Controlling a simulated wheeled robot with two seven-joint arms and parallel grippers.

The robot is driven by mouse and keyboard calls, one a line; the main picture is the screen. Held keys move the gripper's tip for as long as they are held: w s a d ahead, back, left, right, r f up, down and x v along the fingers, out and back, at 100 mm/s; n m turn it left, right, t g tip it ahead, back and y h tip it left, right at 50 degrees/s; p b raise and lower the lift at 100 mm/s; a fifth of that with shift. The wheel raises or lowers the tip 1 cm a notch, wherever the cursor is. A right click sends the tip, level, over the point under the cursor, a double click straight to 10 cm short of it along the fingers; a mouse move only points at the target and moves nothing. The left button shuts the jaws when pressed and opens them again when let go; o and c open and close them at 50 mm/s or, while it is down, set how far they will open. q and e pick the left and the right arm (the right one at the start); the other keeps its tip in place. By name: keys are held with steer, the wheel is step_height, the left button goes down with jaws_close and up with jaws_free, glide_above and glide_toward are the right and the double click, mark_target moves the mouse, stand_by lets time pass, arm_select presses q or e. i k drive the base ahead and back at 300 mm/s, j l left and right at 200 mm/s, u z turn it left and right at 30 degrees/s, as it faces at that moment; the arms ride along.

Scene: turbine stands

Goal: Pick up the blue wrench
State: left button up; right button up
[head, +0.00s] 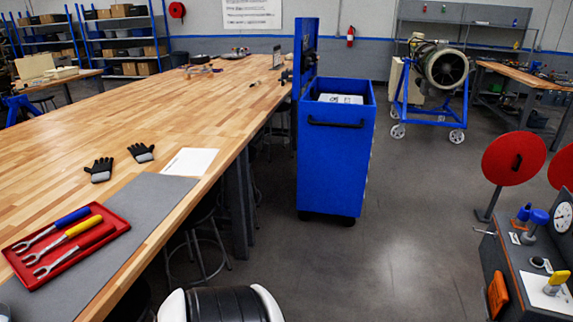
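The blue-handled wrench (66,219) lies in a red tray (118,222) on the wooden workbench (150,115) at the lower left. It is the farthest back of three tools in the tray, with its silver open jaw pointing left. A yellow-handled wrench (77,231) and a red-handled wrench (88,239) lie beside it. The tray rests on a grey mat (150,205). Neither of my grippers shows in the head view.
Black-grey gloves (99,170) and a white sheet (190,161) lie beyond the mat. A blue cart (332,165) stands right of the bench. Stools (205,250) sit under its edge. A grey console (520,270) is at the right. Open floor lies between.

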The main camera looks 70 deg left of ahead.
mark_target(60, 224)
steer(key=u, duration=3.8)
steer(key=z, duration=4.85)
steer(key=u, duration=4.55)
